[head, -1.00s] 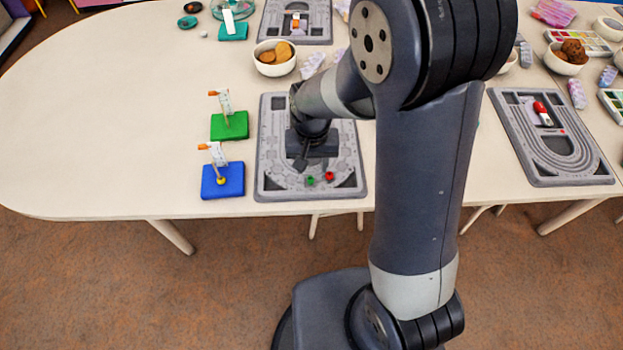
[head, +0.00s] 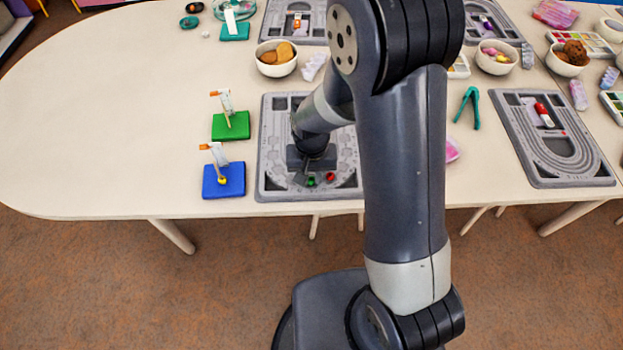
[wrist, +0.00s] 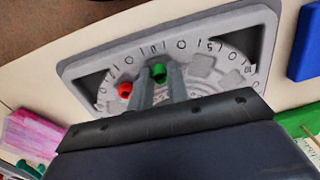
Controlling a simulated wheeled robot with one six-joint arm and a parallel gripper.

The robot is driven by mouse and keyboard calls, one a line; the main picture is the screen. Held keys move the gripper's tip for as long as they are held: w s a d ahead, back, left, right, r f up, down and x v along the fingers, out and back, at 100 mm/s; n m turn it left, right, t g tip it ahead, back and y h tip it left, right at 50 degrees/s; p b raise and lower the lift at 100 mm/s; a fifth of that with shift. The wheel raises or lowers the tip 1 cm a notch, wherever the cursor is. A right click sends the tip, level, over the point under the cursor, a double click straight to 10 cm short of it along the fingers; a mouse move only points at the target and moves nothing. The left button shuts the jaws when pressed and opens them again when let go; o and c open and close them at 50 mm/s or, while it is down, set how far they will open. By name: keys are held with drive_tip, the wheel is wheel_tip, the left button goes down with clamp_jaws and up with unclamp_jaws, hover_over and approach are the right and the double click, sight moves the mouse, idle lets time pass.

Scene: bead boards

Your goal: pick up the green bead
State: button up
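The green bead (head: 311,181) lies on the grey bead board (head: 265,150), near its front edge. In the wrist view the green bead (wrist: 159,73) shows between the tips of my two fingers. My gripper (head: 314,176) points down at the board, right at the bead in the head view. The fingers (wrist: 160,78) stand apart, with a gap on the bead's sides. The red bead (head: 331,177) lies just right of the green one; in the wrist view the red bead (wrist: 125,89) is outside the left finger.
A blue block (head: 232,188) with a post and yellow bead and a green block (head: 238,128) with a post stand left of the board. A bowl of cookies (head: 277,66) stands behind. The table's left part is clear.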

clamp_jaws()
